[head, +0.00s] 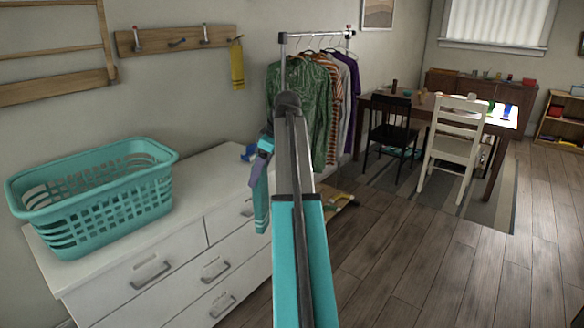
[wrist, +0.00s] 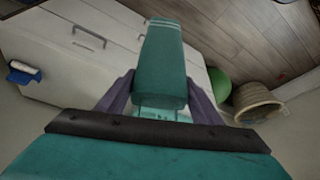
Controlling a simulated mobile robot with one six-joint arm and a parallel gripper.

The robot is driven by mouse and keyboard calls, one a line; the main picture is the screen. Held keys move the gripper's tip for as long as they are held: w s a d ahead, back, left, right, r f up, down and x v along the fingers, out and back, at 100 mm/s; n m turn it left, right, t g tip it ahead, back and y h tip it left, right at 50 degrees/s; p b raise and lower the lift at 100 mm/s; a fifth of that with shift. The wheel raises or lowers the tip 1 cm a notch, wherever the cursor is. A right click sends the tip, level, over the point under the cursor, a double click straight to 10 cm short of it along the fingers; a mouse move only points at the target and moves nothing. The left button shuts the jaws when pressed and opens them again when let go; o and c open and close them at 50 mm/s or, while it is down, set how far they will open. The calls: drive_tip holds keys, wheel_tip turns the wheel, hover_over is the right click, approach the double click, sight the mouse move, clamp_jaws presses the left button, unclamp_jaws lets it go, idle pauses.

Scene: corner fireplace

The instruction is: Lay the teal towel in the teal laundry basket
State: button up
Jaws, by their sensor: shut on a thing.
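The teal laundry basket (head: 95,205) stands upright on top of the white dresser at the left in the head view. It has slotted sides and looks empty from here. My gripper (head: 257,172) is to the right of the basket, beside the dresser's right end. It is shut on the teal towel (head: 261,207), which hangs down below the fingers. In the wrist view the towel (wrist: 162,62) sits between the two purple fingers of my gripper (wrist: 162,98), with pale stripes near its far end. The basket is not in the wrist view.
A clothes rack (head: 315,110) stands behind my arm. A wicker basket (wrist: 256,102) and green round thing (wrist: 219,84) show in the wrist view.

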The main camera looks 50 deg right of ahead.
drive_tip(key=w+a+f+n, duration=0.1)
drive_tip(key=w+a, duration=0.3)
drive_tip(key=a, duration=0.5)
drive_tip(key=w+a+f+n, duration=0.15)
drive_tip(key=w+a, duration=0.25)
drive_tip(key=a, duration=0.5)
drive_tip(key=w+a+f, duration=0.2)
drive_tip(key=w+a, duration=0.2)
drive_tip(key=a, duration=0.5)
drive_tip(key=a+f+m+h, duration=0.1)
drive_tip(key=a+f+m, duration=0.1)
drive_tip(key=a, duration=0.8)
drive_tip(key=a+f+m, duration=0.2)
drive_tip(key=a+m, duration=0.3)
drive_tip(key=a, duration=0.6)
drive_tip(key=shift+s+t+h, duration=0.25)
drive_tip(key=shift+t+h, duration=0.05)
drive_tip(key=shift+h, duration=0.1)
